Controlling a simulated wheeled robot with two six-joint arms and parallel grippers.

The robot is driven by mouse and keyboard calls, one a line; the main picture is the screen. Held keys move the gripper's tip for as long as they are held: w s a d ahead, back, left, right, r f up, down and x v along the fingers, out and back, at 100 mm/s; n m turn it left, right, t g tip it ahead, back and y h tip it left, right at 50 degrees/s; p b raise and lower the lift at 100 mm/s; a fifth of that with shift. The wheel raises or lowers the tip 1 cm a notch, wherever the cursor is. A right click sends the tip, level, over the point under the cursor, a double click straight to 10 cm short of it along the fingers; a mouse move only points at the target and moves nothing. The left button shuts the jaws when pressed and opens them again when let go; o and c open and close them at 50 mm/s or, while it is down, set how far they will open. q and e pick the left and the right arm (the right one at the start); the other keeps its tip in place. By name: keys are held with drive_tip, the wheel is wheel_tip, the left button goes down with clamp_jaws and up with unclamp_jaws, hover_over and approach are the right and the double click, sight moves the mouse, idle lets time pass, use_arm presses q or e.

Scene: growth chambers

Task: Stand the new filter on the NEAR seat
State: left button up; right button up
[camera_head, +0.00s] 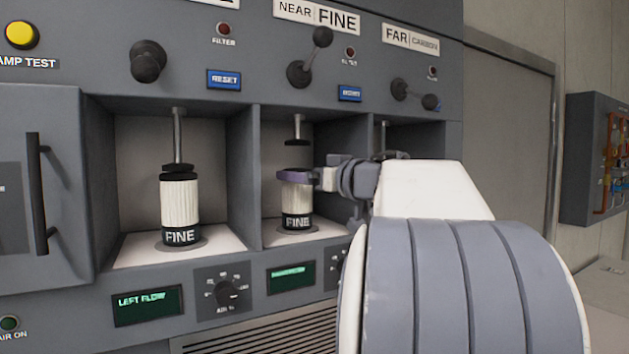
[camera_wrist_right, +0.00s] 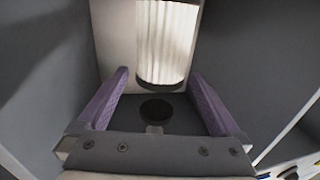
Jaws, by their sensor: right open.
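A white pleated filter (camera_head: 297,199) with a black band reading FINE stands upright in the NEAR bay, on its round seat (camera_head: 279,232). My right gripper (camera_head: 295,175) reaches in from the right, its purple finger level with the filter's top, hiding part of it. In the right wrist view the gripper (camera_wrist_right: 160,95) has its two purple fingers spread wide. The filter's pleated side (camera_wrist_right: 167,42) shows beyond them, with space on each side. A dark round disc (camera_wrist_right: 157,110) shows between the fingers; I cannot tell which part it is. My left gripper is not in view.
A plunger (camera_head: 298,140) hangs above the NEAR filter, apart from it. The left bay holds another FINE filter (camera_head: 179,203) under its plunger (camera_head: 178,165). The NEAR lever (camera_head: 310,60) points up; the FAR lever (camera_head: 415,94) lies sideways. Bay walls are close on both sides.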

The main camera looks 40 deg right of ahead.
drive_tip(key=s+b, duration=0.2)
drive_tip(key=s, duration=0.7)
drive_tip(key=shift+s+a, duration=0.2)
drive_tip(key=shift+s, duration=0.15)
